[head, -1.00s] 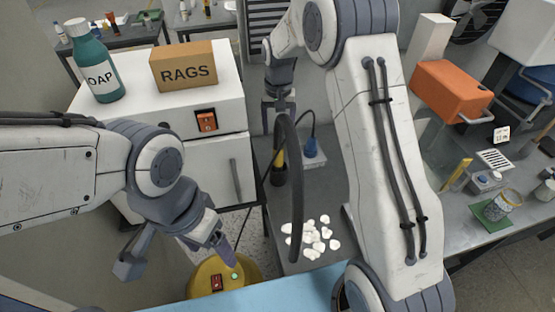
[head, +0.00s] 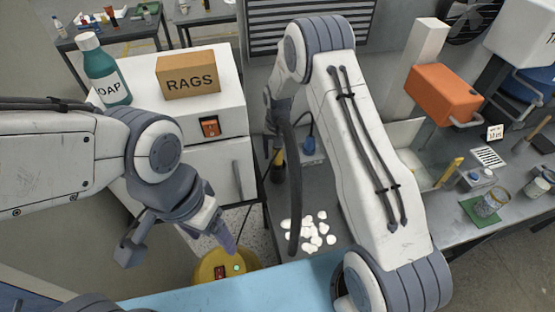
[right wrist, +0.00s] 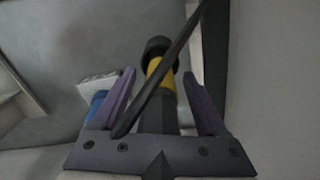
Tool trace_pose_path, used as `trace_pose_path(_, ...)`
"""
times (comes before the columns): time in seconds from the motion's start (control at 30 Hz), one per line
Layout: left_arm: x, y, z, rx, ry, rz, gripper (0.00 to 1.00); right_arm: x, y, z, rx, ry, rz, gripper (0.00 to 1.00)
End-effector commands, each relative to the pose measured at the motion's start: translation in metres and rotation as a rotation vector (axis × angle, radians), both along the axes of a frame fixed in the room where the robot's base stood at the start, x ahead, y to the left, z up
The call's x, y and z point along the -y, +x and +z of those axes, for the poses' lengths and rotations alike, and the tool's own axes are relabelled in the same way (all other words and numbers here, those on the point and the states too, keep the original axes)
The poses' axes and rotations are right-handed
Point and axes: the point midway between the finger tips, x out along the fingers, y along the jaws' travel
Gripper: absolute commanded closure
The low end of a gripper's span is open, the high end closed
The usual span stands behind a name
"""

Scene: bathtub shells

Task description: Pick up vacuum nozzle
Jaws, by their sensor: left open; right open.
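The vacuum nozzle, dark with a yellow band, shows in the right wrist view (right wrist: 160,73), upright between the open purple fingers of my right gripper (right wrist: 159,76). I cannot tell if they touch it. In the head view the nozzle (head: 277,158) stands at the back left of the grey surface, below my right gripper (head: 272,128), partly hidden by the arm and a dark hose. The hose (head: 295,200) hangs in front of it and crosses the wrist view diagonally. My left gripper (head: 178,243) is open and empty above a yellow round machine (head: 222,267).
White shells (head: 311,232) lie on the grey surface (head: 318,190) in front of the nozzle. A white cabinet (head: 217,168) with a RAGS box (head: 188,77) and soap bottle (head: 105,75) stands left. An orange box (head: 443,93) and a workbench (head: 480,212) are at right.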

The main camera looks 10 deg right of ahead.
Motion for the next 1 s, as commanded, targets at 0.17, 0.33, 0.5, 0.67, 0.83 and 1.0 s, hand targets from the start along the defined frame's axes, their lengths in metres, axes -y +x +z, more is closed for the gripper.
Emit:
trace_pose_path(0.17, 0.0, 0.0, -0.001, -0.001, 0.001, 0.0, 0.23, 0.0, 0.0, 0.0, 0.001, 0.0, 0.0, 0.24)
trace_pose_path(0.33, 0.0, 0.0, -0.001, -0.001, 0.001, 0.0, 0.23, 0.0, 0.0, 0.0, 0.001, 0.0, 0.0, 0.9)
trace_pose_path(0.5, 0.0, 0.0, -0.001, -0.001, 0.001, 0.0, 0.23, 0.0, 0.001, 0.0, 0.001, 0.0, 0.0, 1.0)
trace_pose_path(0.67, 0.0, 0.0, -0.002, 0.0, 0.0, 0.0, 0.23, 0.0, 0.001, 0.002, 0.002, 0.0, 0.0, 1.0)
trace_pose_path(0.83, 0.0, 0.0, -0.013, 0.0, 0.0, 0.002, 0.23, 0.0, 0.002, 0.021, 0.006, 0.0, 0.0, 1.0)
trace_pose_path(1.0, 0.0, 0.0, -0.028, 0.0, 0.0, 0.004, 0.23, 0.0, 0.002, 0.057, 0.009, 0.0, 0.0, 1.0)
